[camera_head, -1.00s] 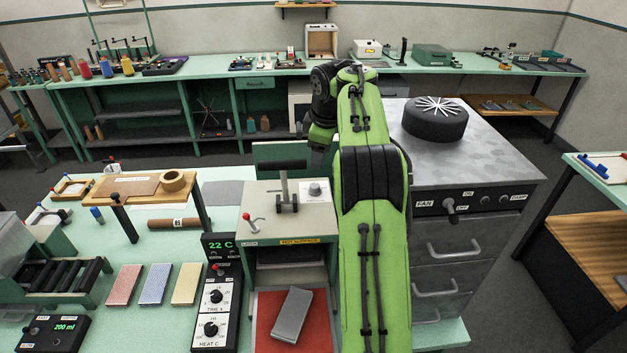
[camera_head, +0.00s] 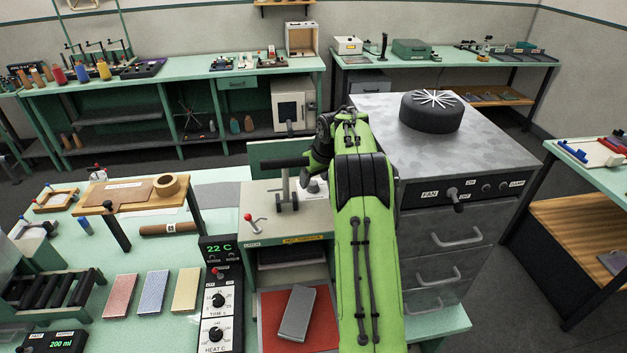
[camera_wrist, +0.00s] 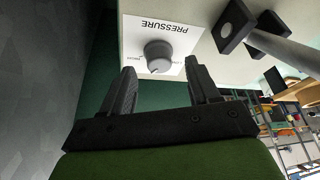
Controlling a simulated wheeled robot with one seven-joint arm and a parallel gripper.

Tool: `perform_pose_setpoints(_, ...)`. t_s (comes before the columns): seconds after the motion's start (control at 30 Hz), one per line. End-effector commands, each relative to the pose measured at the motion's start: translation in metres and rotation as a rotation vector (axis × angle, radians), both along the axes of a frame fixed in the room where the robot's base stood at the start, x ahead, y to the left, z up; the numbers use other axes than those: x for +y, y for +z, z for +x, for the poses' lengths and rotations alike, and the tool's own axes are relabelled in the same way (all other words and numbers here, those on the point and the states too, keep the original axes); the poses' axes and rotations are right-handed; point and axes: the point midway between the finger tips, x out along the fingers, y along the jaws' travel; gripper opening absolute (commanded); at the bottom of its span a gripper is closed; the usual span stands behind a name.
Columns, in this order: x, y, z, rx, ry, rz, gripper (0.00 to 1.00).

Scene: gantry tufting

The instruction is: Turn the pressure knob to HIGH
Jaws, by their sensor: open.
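The pressure knob (camera_wrist: 158,55) is a round grey dial on a white plate (camera_wrist: 185,32) whose word PRESSURE reads upside down in the wrist view. In the head view, the knob (camera_head: 313,187) shows on top of the beige press (camera_head: 262,225), partly covered by my gripper (camera_head: 312,176).
A dark post with a crossbar handle (camera_head: 285,165) stands on the press close left of the knob. A red-tipped latch lever (camera_head: 249,217) is at the press's front left.

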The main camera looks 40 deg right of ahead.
Motion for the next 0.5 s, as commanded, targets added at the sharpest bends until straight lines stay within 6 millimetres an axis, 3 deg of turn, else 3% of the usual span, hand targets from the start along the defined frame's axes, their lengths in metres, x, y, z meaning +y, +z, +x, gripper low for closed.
perform_pose_setpoints(0.17, 0.0, -0.016, 0.008, 0.0, 0.001, 0.0, 0.6)
perform_pose_setpoints(0.4, 0.0, -0.018, 0.008, 0.0, 0.001, 0.0, 0.6)
perform_pose_setpoints(0.5, 0.0, -0.018, 0.008, 0.0, 0.001, 0.0, 0.47)
